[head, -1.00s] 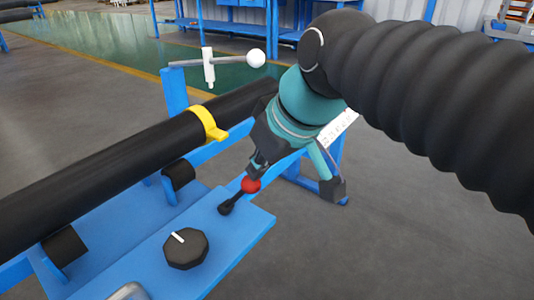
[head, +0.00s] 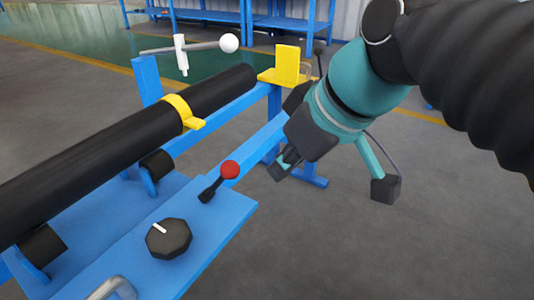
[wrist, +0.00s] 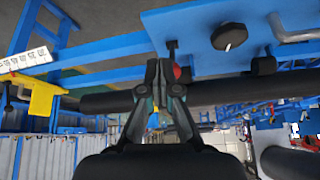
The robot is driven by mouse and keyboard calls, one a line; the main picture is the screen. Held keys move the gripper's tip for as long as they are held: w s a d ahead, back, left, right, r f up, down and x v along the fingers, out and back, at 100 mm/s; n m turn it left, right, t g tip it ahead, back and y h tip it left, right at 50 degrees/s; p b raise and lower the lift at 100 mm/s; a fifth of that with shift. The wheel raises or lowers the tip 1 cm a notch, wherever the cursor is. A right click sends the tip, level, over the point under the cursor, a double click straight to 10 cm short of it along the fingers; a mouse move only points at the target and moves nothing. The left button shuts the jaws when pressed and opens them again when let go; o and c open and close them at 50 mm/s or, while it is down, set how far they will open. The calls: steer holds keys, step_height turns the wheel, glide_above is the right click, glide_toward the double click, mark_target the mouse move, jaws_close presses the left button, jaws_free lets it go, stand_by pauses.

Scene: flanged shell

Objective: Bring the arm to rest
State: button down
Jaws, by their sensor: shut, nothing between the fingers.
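My gripper (head: 284,168) hangs at the end of my arm, right of the blue stand, in the head view. Its fingers are shut and empty. In the wrist view the gripper (wrist: 158,78) shows with its fingertips close together. A lever with a red ball knob (head: 230,169) stands tilted on the blue panel, left of the fingers and apart from them in the head view. The red knob (wrist: 177,72) is partly hidden behind the fingers in the wrist view.
A black pipe (head: 90,160) with a yellow clamp (head: 184,112) lies along the blue stand (head: 230,208). A black dial (head: 168,238) sits on the panel. A white-balled handle (head: 229,43) and yellow plate (head: 288,65) stand behind. The floor at right is clear.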

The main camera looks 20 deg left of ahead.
steer(key=shift+s+d+r, duration=0.3)
steer(key=shift+d, duration=0.35)
steer(key=w+d+f+m+t+h+p, duration=0.2)
steer(key=w+d+f+m+p, duration=0.1)
steer(key=d+f+m, duration=0.45)
steer(key=s+d+m+t+h+p, duration=0.1)
steer(key=d+m+p, duration=0.4)
steer(key=d, duration=0.9)
steer(key=s+h+p, duration=0.1)
steer(key=h, duration=0.1)
steer(key=shift+s+d+h+p, duration=0.2)
steer(key=shift+d+h+p, duration=0.05)
steer(key=shift+h+p, duration=0.05)
